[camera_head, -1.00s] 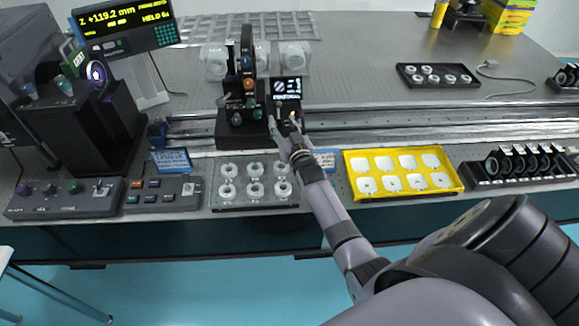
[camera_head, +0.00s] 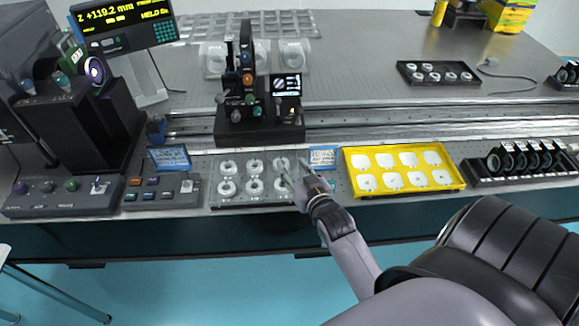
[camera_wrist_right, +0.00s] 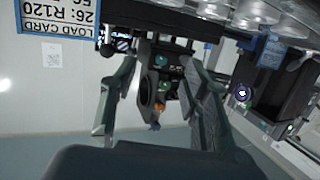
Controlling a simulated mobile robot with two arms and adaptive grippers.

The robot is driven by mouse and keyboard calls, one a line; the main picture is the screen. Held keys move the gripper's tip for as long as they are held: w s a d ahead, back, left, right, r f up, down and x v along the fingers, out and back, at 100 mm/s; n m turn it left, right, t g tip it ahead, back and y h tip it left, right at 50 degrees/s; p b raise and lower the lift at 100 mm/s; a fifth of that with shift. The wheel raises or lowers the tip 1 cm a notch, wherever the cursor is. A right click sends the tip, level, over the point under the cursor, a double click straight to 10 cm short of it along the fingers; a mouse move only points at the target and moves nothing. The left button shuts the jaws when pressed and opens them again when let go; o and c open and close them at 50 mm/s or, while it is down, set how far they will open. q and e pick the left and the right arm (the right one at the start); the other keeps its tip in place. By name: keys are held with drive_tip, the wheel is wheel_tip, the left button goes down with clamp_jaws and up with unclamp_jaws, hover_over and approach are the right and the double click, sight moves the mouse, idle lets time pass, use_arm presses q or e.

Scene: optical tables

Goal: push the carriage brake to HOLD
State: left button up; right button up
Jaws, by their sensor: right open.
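The black carriage (camera_head: 246,122) stands on the rail in the head view, with several knobs on its front. At its right side is a block with a small dark label screen (camera_head: 287,85) and a small light-coloured part (camera_head: 292,111) low on it. I cannot make out the brake's position from its shape. My right gripper (camera_head: 292,172) is open and empty, in front of the carriage over the lens tray, apart from the carriage. In the right wrist view the carriage (camera_wrist_right: 160,90) shows between the spread fingers (camera_wrist_right: 162,105). My left gripper is not in view.
A tray of clear-rimmed lenses (camera_head: 228,188) lies under my right gripper. A yellow tray (camera_head: 452,178) and a blue-edged card (camera_head: 322,157) are to its right. A control box (camera_head: 160,193) is to its left. A readout (camera_head: 122,22) shows Z +119.2 mm.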

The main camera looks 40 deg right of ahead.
drive_tip(key=shift+s+a+f+n+g+y, duration=0.25)
drive_tip(key=shift+s+a+f+g+y, duration=0.25)
drive_tip(key=shift+a, duration=0.3)
drive_tip(key=shift+s+a+f+n+g+y, duration=0.3)
drive_tip(key=shift+s+a+f+g, duration=0.25)
drive_tip(key=shift+a, duration=0.2)
drive_tip(key=shift+s+a+f, duration=0.1)
drive_tip(key=shift+s+a, duration=0.2)
drive_tip(key=s+a+f+n+g+y, duration=0.15)
drive_tip(key=s+a+g, duration=0.35)
drive_tip(key=s, duration=0.5)
drive_tip(key=s+a+f+n+g+y, duration=0.15)
drive_tip(key=s+a+g, duration=0.35)
drive_tip(key=s, duration=0.6)
wheel_tip(320, 180, down, 26)
drive_tip(key=s+r, duration=0.1)
drive_tip(key=s+d+f+n+g+h, duration=0.1)
drive_tip(key=s+d+f+g, duration=0.1)
drive_tip(key=s+f, duration=1.4)
drive_tip(key=shift+s+d+f, duration=0.4)
drive_tip(key=shift+s, duration=0.15)
